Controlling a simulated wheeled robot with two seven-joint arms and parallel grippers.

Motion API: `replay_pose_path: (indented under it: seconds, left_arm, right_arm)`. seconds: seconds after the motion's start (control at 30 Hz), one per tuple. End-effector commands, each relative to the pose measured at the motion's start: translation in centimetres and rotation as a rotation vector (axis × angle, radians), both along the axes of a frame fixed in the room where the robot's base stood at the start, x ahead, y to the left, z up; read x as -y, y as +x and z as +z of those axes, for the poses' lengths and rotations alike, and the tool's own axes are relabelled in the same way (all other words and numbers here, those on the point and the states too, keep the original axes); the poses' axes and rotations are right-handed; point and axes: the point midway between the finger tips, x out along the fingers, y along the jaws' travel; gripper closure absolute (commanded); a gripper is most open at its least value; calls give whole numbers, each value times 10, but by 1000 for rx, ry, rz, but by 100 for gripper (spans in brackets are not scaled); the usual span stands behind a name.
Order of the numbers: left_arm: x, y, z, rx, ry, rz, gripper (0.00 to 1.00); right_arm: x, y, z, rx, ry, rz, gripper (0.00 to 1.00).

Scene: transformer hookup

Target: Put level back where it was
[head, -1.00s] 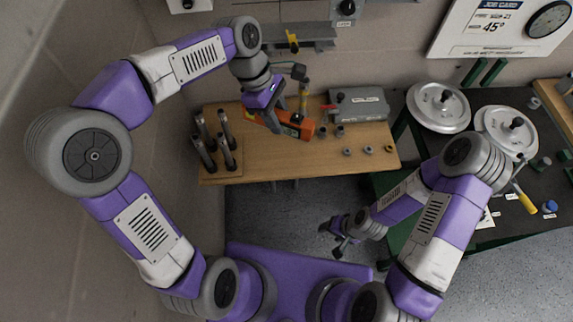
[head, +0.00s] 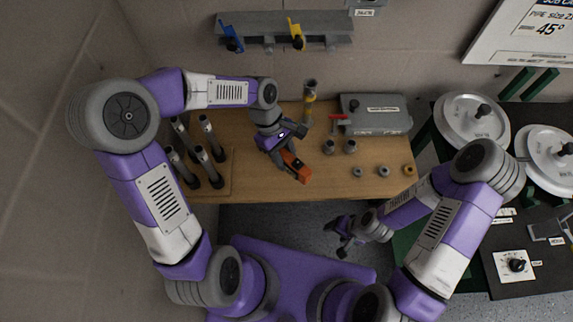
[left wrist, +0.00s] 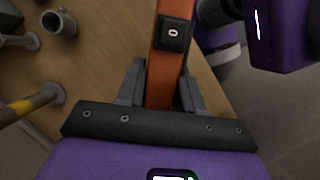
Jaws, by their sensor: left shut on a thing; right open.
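The orange level (head: 293,165) is held in my left gripper (head: 290,155) over the front part of the wooden bench (head: 260,187). In the left wrist view the level (left wrist: 160,80) runs between the two fingers (left wrist: 160,90), with a dark block with a white mark on it. My left gripper is shut on it. I cannot tell whether the level touches the bench top. My right gripper (head: 342,238) is open and empty, low over the floor in front of the bench.
Several upright dark pipes (head: 207,138) stand on the bench's left. A yellow-banded pipe (head: 309,102), a grey case (head: 374,114) and several small fittings (head: 383,170) are on the right. A wall shelf (head: 270,27) carries blue and yellow tools. Round lidded discs (head: 472,120) sit farther right.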

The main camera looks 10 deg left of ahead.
Motion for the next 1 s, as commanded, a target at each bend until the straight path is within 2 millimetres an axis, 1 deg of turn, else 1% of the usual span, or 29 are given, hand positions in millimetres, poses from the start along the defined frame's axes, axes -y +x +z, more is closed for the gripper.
replay_pose_path:
  seconds: [0.03, 0.1, 0.27, 0.5, 0.77, 0.87, 0.9, 0.97, 1.0]
  left_arm:
    - [0, -1, -13, -3, -2, 0, 100]
    - [0, 0, -21, -2, -1, 0, 100]
    - [1, 0, -31, 0, -1, 0, 100]
    - [0, 0, -63, -1, -2, 0, 100]
    - [1, 0, -63, 1, -1, -1, 100]
    - [1, 0, -66, 1, -1, -1, 100]
    - [0, 0, -67, 1, -1, -1, 62]
    - [0, 0, -66, 1, -1, -1, 53]
    - [0, 0, -66, 1, -1, -1, 47]
  right_arm:
    - [0, 0, -6, 0, 0, 0, 38]
    - [0, 0, -9, 0, 0, 0, 38]
    - [0, 0, -11, 0, 0, 0, 38]
    - [0, 0, -22, 1, 0, 0, 38]
    - [0, 0, -21, 1, 0, 0, 38]
    - [0, 0, -24, 1, 0, 0, 38]
    - [0, 0, -24, 1, 0, 0, 38]
    - [0, 0, -23, 1, 0, 0, 38]
    - [0, 0, -23, 1, 0, 0, 38]
